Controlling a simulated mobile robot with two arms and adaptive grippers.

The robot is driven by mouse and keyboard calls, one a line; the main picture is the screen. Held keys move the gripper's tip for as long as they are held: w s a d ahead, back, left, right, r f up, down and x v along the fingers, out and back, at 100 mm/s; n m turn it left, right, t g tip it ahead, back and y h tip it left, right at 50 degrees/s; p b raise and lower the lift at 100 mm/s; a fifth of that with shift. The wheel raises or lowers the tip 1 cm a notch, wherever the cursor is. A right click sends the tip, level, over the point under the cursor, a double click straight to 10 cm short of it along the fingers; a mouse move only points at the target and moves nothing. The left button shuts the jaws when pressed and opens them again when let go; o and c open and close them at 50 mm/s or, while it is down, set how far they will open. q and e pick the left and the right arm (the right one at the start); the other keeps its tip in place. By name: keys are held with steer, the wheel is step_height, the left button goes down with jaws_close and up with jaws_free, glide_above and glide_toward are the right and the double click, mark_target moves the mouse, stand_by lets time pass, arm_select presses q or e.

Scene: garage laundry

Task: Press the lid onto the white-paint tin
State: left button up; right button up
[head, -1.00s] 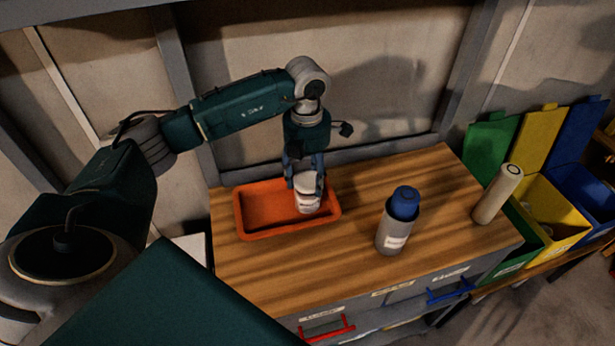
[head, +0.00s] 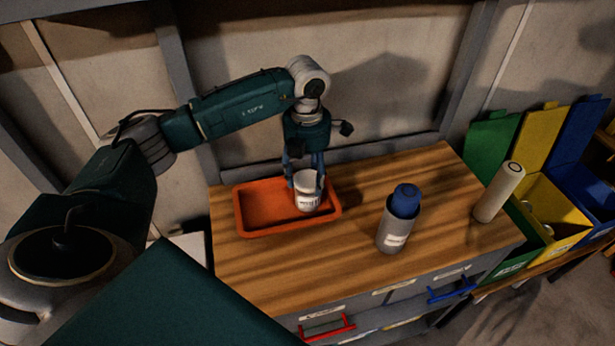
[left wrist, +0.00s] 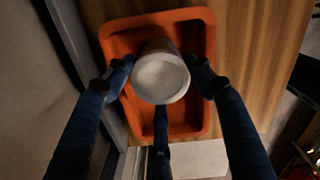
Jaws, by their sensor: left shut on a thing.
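The white-paint tin (head: 308,203) stands upright, with a dark-lettered label, at the right end of the orange tray (head: 240,222). My left gripper (head: 307,187) points down over it, with its fingers on either side of the tin's upper part. In the left wrist view, the pale round top (left wrist: 160,80) sits between the fingertips, which look shut on the tin. I cannot tell whether this top is a separate lid or how it is seated. My right gripper is not in view.
A grey bottle with a blue cap (head: 397,220) stands to the right on the wooden worktop (head: 350,245). A pale cylinder (head: 498,192) stands near the right edge. Coloured bins (head: 560,210) are beyond it. A wall is close behind the tray.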

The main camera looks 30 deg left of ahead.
arm_select(q)
steer(key=shift+s+f, duration=0.15)
steer(key=shift+f, duration=0.15)
steer(key=o, duration=0.9)
steer(key=shift+w, duration=0.2)
steer(key=o, duration=0.5)
steer(key=shift+r, duration=0.1)
steer(key=shift+r+p, duration=2.15)
steer(key=shift+r, duration=1.35)
